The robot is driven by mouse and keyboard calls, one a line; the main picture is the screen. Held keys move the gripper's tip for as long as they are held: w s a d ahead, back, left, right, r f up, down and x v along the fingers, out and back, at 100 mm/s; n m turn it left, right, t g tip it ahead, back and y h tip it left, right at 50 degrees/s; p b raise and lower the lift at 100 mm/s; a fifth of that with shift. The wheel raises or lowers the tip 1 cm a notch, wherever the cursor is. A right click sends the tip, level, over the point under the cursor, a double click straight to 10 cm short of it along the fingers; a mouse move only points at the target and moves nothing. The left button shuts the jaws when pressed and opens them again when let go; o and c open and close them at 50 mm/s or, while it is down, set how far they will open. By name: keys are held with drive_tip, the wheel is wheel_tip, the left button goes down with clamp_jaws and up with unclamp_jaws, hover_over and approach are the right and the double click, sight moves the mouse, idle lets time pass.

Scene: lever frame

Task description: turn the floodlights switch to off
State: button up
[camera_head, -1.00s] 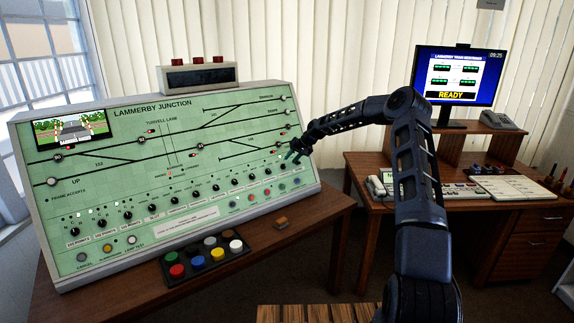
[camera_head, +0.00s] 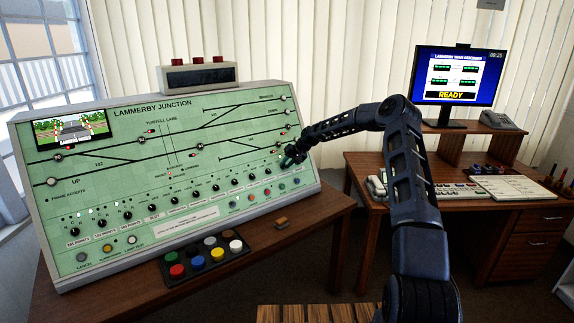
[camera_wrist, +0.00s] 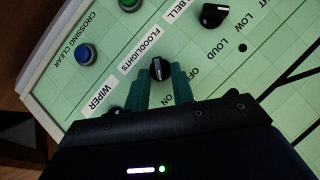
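The floodlights switch (camera_wrist: 158,68) is a small black rotary knob on the green panel, seen in the wrist view beside its white FLOODLIGHTS label (camera_wrist: 140,42). OFF and ON are printed near it, on the side toward my gripper. Which of them its pointer faces is not clear. My gripper (camera_wrist: 161,82) has its two green fingers apart, one on each side of the knob. I cannot tell whether they touch it. In the head view, my gripper (camera_head: 290,160) is at the panel's right side and hides the switch.
The bell knob (camera_wrist: 214,15) and the wiper knob, partly hidden by a finger, flank the switch. Blue (camera_wrist: 86,55) and green (camera_wrist: 129,7) buttons sit nearby. The Lammerby Junction panel (camera_head: 130,110) stands on a wooden desk. A block of coloured buttons (camera_head: 165,262) lies before it.

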drive_tip(key=n+h, duration=0.2)
drive_tip(key=shift+s+a+r+n+t, duration=0.15)
drive_tip(key=shift+a+r+n+t, duration=0.05)
drive_tip(key=shift+a+n+t, duration=0.2)
drive_tip(key=n+h, duration=0.1)
drive_tip(key=n+t+h, duration=0.1)
drive_tip(key=shift+s+a+n, duration=0.15)
drive_tip(key=shift+a+n, duration=0.05)
drive_tip(key=shift+n, duration=0.1)
drive_tip(key=n+t+h, duration=0.1)
drive_tip(key=n+t, duration=0.1)
drive_tip(key=n, duration=0.1)
drive_tip(key=shift+s+a+f+h, duration=0.1)
drive_tip(key=shift+s+a+h, duration=0.1)
drive_tip(key=shift+h, duration=0.2)
drive_tip(key=shift+s+f+n+t+h, duration=0.1)
drive_tip(key=shift+n+t+h, duration=0.2)
drive_tip(key=shift+n, duration=0.2)
drive_tip(key=o, duration=0.7)
